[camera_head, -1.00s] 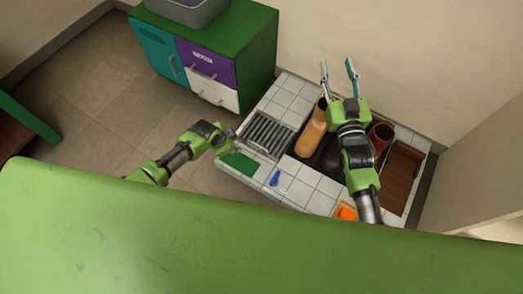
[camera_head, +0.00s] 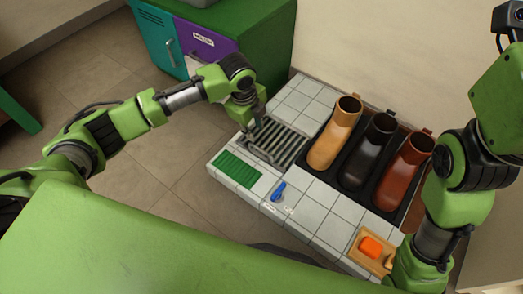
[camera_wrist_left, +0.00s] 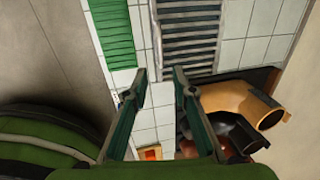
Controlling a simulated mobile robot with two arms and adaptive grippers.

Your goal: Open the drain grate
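The drain grate (camera_head: 281,146) is a grey slatted panel set in the white tiled platform, and it looks flat in its place. My left gripper (camera_head: 257,126) is at its back left edge in the head view; whether it touches is unclear. In the left wrist view the grate (camera_wrist_left: 188,35) lies just beyond the fingertips of my left gripper (camera_wrist_left: 159,73). Those fingers are apart with nothing between them. My right arm stands at the right side of the head view, and its gripper is out of the picture.
A green ribbed mat (camera_head: 238,170) and a blue tool (camera_head: 279,191) lie on the tiles (camera_head: 325,200). Tan (camera_head: 335,135), black (camera_head: 369,148) and red-brown (camera_head: 403,166) boots stand in a dark tray right of the grate. An orange block (camera_head: 371,247) sits front right. A cabinet (camera_head: 255,55) stands behind.

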